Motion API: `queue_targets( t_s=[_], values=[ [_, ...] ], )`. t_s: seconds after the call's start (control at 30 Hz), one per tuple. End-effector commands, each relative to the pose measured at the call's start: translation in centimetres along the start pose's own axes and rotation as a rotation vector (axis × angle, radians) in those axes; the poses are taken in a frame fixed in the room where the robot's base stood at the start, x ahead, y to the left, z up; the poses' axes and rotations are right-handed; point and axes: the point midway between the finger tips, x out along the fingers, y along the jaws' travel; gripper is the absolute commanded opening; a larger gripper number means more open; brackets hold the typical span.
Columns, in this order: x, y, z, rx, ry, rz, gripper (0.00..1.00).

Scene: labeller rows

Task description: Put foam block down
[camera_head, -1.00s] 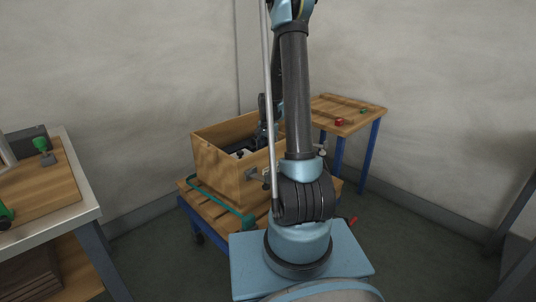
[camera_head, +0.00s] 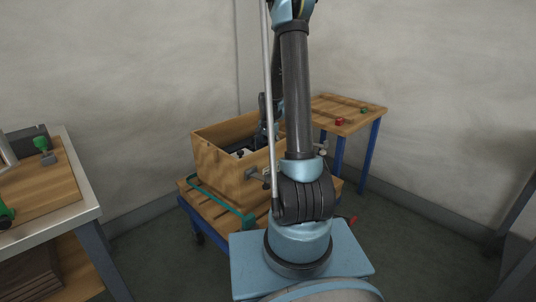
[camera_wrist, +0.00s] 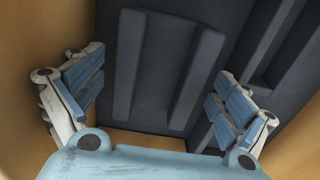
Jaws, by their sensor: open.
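A dark grey block with raised ridges (camera_wrist: 155,62), which looks like the foam block, fills much of the wrist view, inside the wooden box (camera_head: 222,168). My gripper (camera_wrist: 160,66) is open, with one blue-padded finger at each side of the picture and the dark block beyond and between them. I cannot tell whether the pads touch it. In the head view my gripper (camera_head: 262,138) reaches down into the box and is partly hidden by the box wall and my own arm.
The box stands on a wooden-topped cart with a blue frame (camera_head: 208,207) and a teal handle (camera_head: 222,208). A second wooden table (camera_head: 345,112) behind right bears small red and green things. A workbench (camera_head: 75,215) stands at left. Box walls surround my gripper closely.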

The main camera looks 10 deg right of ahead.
Motion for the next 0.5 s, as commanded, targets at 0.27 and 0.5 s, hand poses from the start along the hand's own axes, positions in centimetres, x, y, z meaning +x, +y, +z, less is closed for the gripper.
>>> queue_targets(
  t_s=[0.27,0.5],
  values=[
    [-3.6,0.1,0.0,0.001,0.000,0.000,0.94],
    [-7.5,0.1,0.0,0.000,0.000,0.000,0.94]
  ],
)
